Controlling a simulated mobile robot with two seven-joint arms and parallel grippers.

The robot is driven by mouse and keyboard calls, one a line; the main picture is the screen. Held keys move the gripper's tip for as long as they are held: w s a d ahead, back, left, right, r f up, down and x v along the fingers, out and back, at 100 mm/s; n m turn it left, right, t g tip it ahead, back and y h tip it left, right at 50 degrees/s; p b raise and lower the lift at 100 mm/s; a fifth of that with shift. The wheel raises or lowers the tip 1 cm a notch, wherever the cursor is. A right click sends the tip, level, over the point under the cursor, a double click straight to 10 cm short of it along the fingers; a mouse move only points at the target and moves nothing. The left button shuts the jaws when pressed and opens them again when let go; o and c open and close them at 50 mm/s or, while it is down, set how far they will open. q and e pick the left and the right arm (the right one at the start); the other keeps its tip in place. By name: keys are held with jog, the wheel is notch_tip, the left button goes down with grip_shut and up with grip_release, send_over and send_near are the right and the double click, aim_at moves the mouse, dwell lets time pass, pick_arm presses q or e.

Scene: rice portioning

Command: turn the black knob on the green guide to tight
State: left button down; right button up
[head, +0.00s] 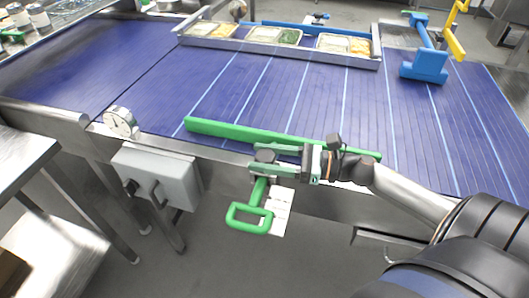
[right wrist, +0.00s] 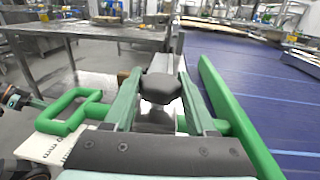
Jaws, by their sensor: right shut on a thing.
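The green guide (head: 230,130) is a long bar lying along the near edge of the blue conveyor. It also shows in the right wrist view (right wrist: 228,100). Its green loop handle (head: 250,218) hangs out in front of the conveyor, left in the right wrist view (right wrist: 68,112). The black knob (right wrist: 161,88) sits between the fingertips of my right gripper (right wrist: 158,92), which is shut on it. In the head view the knob (head: 265,156) shows between the green fingers. Whether the knob is tight cannot be told.
A metal rack with food trays (head: 275,37) stands at the conveyor's far side. A blue stand (head: 424,65) is at the back right. A white labelled card (head: 281,212) hangs by the handle.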

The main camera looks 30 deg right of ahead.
jog(key=shift+r+m+t+h+p, duration=0.15)
jog(key=shift+m+t+h+p, duration=0.25)
jog(key=shift+m+h, duration=0.1)
jog(key=shift+m+t+h+p, duration=0.6)
jog(key=shift+m+t+h, duration=0.25)
jog(key=shift+h, duration=0.25)
jog(key=m+t+h+p, duration=0.1)
jog(key=m+t+h, duration=0.1)
jog(key=h, duration=0.2)
jog(key=shift+m, duration=0.35)
jog(key=m+h, duration=0.1)
jog(key=h, duration=0.1)
jog(key=shift+m+t+h+p, duration=0.3)
jog(key=shift+m+t+p, duration=0.05)
jog(key=shift+m+p, duration=0.05)
jog(key=m+h, duration=0.2)
jog(key=h, duration=0.1)
jog(key=shift+m+h, duration=0.3)
jog(key=shift+h, duration=0.1)
pick_arm(q)
jog(key=shift+s+a+r, duration=0.25)
jog(key=shift+s+r, duration=0.05)
jog(key=shift+r, duration=0.35)
jog(key=shift+s+a+r, duration=0.25)
jog(key=shift+r, duration=0.4)
pick_arm(e)
jog(key=shift+d+m+h, duration=0.1)
jog(key=shift+m+h, duration=1.3)
jog(key=shift+h, duration=0.9)
